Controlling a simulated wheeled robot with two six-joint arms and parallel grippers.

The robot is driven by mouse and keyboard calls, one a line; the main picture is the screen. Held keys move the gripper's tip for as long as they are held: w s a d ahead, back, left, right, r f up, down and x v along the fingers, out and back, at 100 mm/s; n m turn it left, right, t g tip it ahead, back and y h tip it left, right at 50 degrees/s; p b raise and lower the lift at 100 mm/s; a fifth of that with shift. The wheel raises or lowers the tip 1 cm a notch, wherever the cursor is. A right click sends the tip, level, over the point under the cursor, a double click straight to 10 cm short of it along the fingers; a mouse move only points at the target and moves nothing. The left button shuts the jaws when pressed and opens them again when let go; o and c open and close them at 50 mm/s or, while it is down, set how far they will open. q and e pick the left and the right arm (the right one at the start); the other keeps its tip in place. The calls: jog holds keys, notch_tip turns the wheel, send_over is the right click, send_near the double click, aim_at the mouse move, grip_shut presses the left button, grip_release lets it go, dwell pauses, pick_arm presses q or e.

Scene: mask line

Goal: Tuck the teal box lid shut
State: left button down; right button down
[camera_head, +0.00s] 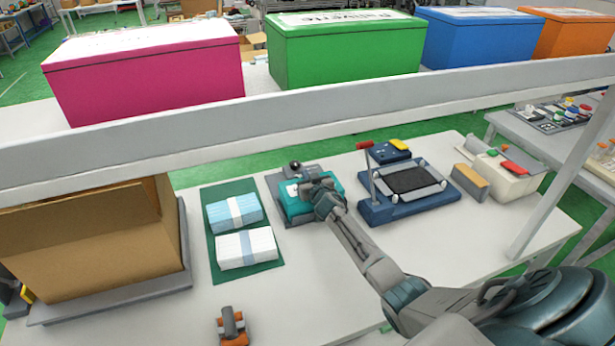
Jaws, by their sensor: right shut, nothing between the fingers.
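The teal box (290,206) sits on a grey fixture plate (291,222) in the middle of the table. My right gripper (308,186) is shut and empty. It is over the right part of the teal box, at or just above its top. My gripper hides much of the box top, so I cannot tell how far the lid is closed, nor whether the fingers touch it. My left gripper is not in view.
A green mat (229,190) with two mask stacks lies left of the fixture. A large cardboard carton (90,240) stands farther left. A blue device (408,207) stands to the right. A grey beam (300,112) crosses behind. An orange-and-grey tool (232,326) lies near the front.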

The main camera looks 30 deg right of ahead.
jog(key=shift+s+f, duration=0.1)
jog(key=shift+f, duration=0.2)
jog(key=shift+r+p, duration=0.3)
jog(key=r+p, duration=0.3)
jog(key=r, duration=0.1)
jog(key=shift+w, duration=0.25)
jog(key=r+b+v, duration=0.1)
jog(key=v, duration=0.9)
